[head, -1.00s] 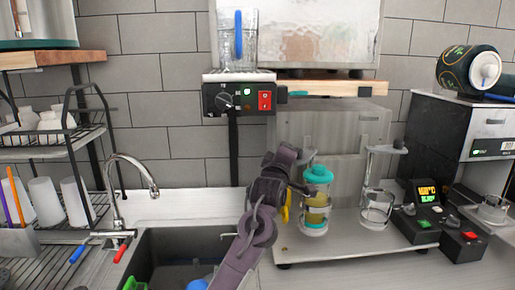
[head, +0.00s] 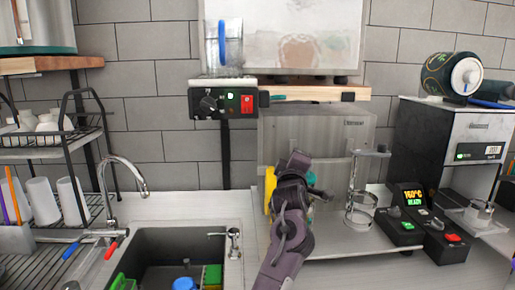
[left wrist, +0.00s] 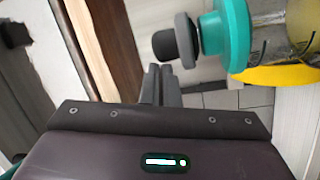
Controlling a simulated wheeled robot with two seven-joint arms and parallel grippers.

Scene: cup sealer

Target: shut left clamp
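The sealer's left station is mostly hidden behind my left arm in the head view; only a bit of teal (head: 311,207) shows. The left wrist view shows a teal round part (left wrist: 228,36), with a black and grey knob (left wrist: 177,42) beside it. A yellow curved part (left wrist: 275,77) is at the right; yellow (head: 269,186) also shows left of my arm in the head view. My left gripper (left wrist: 161,80) has its fingers together, with nothing seen between them, just below the knob; contact cannot be told. The right clamp (head: 370,152) stands raised over its empty-looking holder (head: 361,208). My right gripper is not in view.
The control box (head: 415,215) with a lit display stands right of the holders. A shelf (head: 320,92) with a switch box (head: 223,101) is above. A sink (head: 170,265) and faucet (head: 125,185) lie left. A dark machine (head: 455,145) stands at the right.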

